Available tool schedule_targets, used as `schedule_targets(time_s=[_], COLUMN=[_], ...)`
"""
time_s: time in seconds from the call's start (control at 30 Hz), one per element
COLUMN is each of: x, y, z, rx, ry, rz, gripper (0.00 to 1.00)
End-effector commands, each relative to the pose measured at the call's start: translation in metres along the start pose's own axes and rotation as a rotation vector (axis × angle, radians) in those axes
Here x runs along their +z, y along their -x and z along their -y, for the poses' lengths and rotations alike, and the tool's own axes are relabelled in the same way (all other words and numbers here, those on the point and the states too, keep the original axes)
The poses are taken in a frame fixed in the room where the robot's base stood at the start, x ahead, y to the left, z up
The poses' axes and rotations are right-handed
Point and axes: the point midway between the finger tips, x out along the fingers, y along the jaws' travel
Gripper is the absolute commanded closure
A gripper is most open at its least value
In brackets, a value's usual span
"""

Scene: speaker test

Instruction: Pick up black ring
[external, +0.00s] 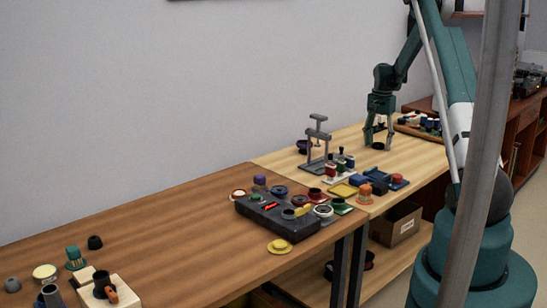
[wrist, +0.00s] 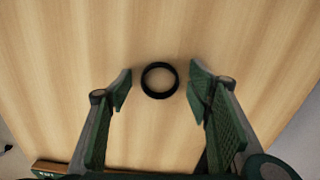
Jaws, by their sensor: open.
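The black ring (wrist: 159,80) lies flat on the light wooden table (wrist: 60,60) in the wrist view. My gripper (wrist: 160,85) is open with its green fingers on either side of the ring, apart from it. In the external view my gripper (external: 378,136) points down over the far part of the light table, and the black ring (external: 379,146) shows small and dark on the table beneath it. The ring's exact height below the fingertips is hard to tell.
A grey stand (external: 318,145) is left of my gripper, with several small coloured parts in front of it. A wooden tray (external: 410,130) of parts is just to the right. A dark control box (external: 276,217) sits on the nearer brown table. Bare wood surrounds the ring.

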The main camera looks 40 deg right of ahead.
Motion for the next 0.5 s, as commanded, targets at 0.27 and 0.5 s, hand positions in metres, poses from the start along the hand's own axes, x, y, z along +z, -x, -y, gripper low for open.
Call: schedule_targets(time_s=[0.27,0.5], x=[0.0,0.0], y=[0.0002,0.0002], z=[0.0,0.0], rx=[0.0,0.0], ry=[0.0,0.0], rz=[0.0,0.0], gripper=[0.49,0.75])
